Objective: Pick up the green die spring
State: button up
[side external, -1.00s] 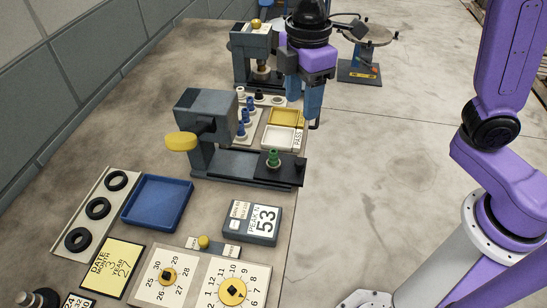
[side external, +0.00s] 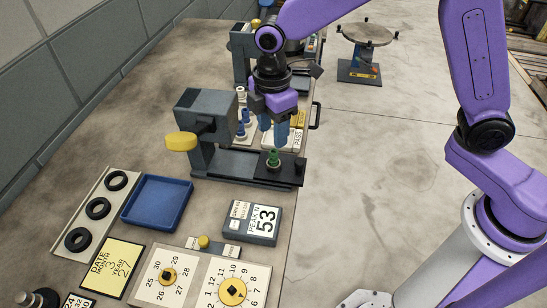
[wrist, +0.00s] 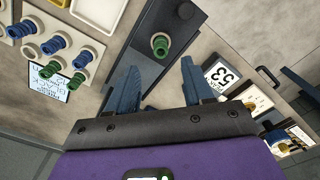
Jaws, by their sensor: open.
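A green die spring (side external: 273,155) stands upright on the dark end plate of the grey tester (side external: 230,165). It also shows in the wrist view (wrist: 160,45), just beyond the fingertips and roughly centred between them. My gripper (side external: 273,128) is open and empty, pointing down with its blue fingers above the spring; in the wrist view the two fingers (wrist: 161,72) stand apart. At the left of the wrist view, other green springs (wrist: 77,82) and several blue springs (wrist: 52,44) stand on a pale rack (wrist: 15,42).
The tester's grey head with a yellow knob (side external: 181,142) rises left of the spring. A gauge box reading 53 (side external: 252,222) lies in front. A blue tray (side external: 157,202) is at front left. Behind my gripper are partly hidden trays with a PASS label (side external: 298,139).

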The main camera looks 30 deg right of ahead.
aim_at(273, 151)
jog(key=shift+s+d+f, duration=0.1)
jog(key=shift+f, duration=3.6)
grip_shut()
